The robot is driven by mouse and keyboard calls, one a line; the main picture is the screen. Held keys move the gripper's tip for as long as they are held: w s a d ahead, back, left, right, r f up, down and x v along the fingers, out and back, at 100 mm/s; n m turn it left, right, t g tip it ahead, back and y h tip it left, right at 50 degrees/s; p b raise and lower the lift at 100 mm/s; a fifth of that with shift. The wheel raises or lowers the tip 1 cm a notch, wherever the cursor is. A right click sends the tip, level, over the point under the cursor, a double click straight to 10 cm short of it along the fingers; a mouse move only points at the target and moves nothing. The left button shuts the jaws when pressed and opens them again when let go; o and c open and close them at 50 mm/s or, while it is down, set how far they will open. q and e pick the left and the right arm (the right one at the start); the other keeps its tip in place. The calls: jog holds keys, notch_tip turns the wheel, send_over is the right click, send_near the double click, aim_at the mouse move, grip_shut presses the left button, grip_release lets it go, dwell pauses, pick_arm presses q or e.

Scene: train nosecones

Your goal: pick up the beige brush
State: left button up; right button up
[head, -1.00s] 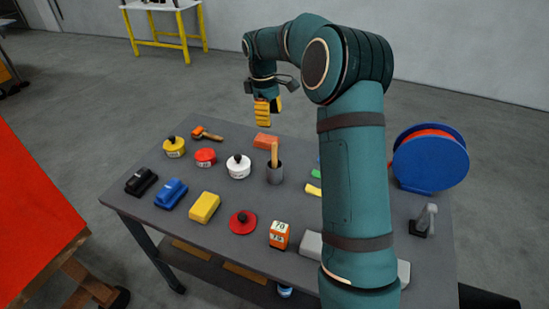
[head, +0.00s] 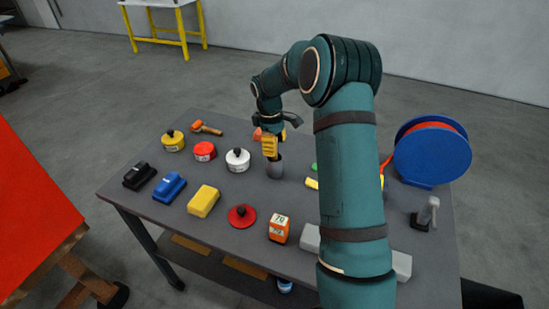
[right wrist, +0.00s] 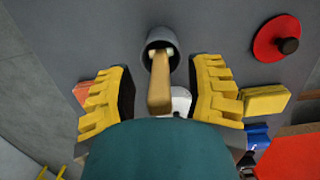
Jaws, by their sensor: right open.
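The beige brush (right wrist: 158,85) stands in a dark grey cup (right wrist: 164,43) in the right wrist view, its handle pointing toward the camera. In the head view the cup (head: 275,171) stands on the table, and my gripper hides the brush handle. My right gripper (head: 270,150) is over the cup with its yellow fingers pointing down. In the right wrist view its fingers (right wrist: 163,82) are open, one on each side of the handle, with a gap on both sides. My left gripper is not in view.
The grey table (head: 150,215) holds several items around the cup: a white tin (head: 238,161), a red tin (head: 204,151), a yellow block (head: 203,200) and a red disc (head: 242,217). A blue reel (head: 432,157) stands at the right.

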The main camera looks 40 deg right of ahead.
jog(key=shift+f, duration=0.2)
grip_shut()
jog(key=shift+r, duration=0.1)
